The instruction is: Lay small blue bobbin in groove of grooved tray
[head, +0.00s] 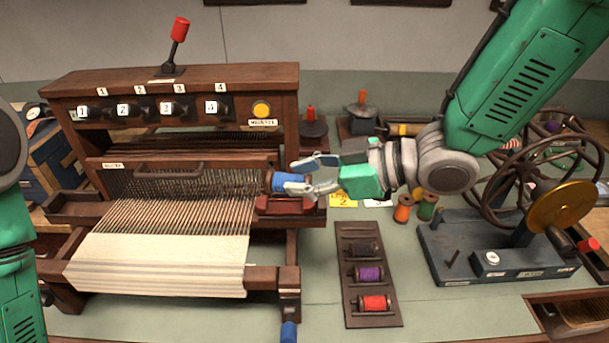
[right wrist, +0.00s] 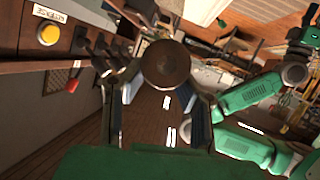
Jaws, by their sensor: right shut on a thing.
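The small blue bobbin (head: 279,183) has dark end flanges and is held between the fingers of my right gripper (head: 296,176), which is shut on it. It is above a reddish-brown block at the loom's right side; I cannot tell whether they touch. In the right wrist view the bobbin's round brown end (right wrist: 167,64) shows between the fingers (right wrist: 162,100). The grooved tray (head: 387,321) is a dark wooden strip to the right of and nearer than the bobbin. It holds a black, a purple and a red bobbin, with bare wood at its far end. My left gripper is out of view.
The loom (head: 180,80) with stretched threads and cream cloth (head: 165,262) fills the left. A winding wheel machine (head: 500,250) stands right of the tray. Orange (head: 403,208) and green (head: 427,207) spools stand behind the tray. Bare table lies around the tray.

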